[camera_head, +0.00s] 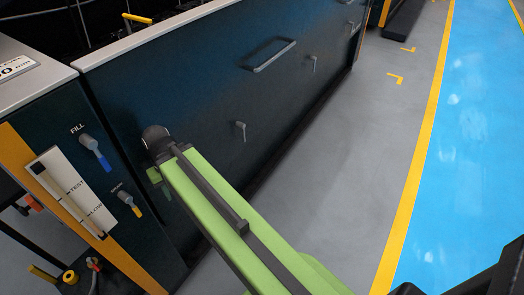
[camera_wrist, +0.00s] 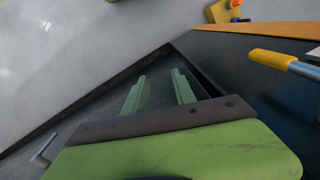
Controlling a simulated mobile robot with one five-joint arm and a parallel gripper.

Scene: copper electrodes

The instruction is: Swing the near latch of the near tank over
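The near tank is the long dark blue box (camera_head: 200,80) with a pale top rim. Its front carries a small grey lever latch (camera_head: 240,127), to the right of my gripper and apart from it; its handle hangs down. A second similar latch (camera_head: 313,62) sits farther along. A grey lever (camera_wrist: 42,152) shows at the lower left of the wrist view; I cannot tell which latch it is. My gripper (camera_wrist: 159,75) has its two green fingers apart with nothing between them. In the head view my wrist is close to the tank front and the fingers are mostly hidden.
A grey bar handle (camera_head: 270,56) sticks out from the tank front. To the left, a panel holds a blue-handled fill valve (camera_head: 96,150) and a yellow-handled drain valve (camera_head: 129,203); a yellow handle (camera_wrist: 272,58) shows in the wrist view. Grey floor (camera_head: 360,150) lies clear to the right.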

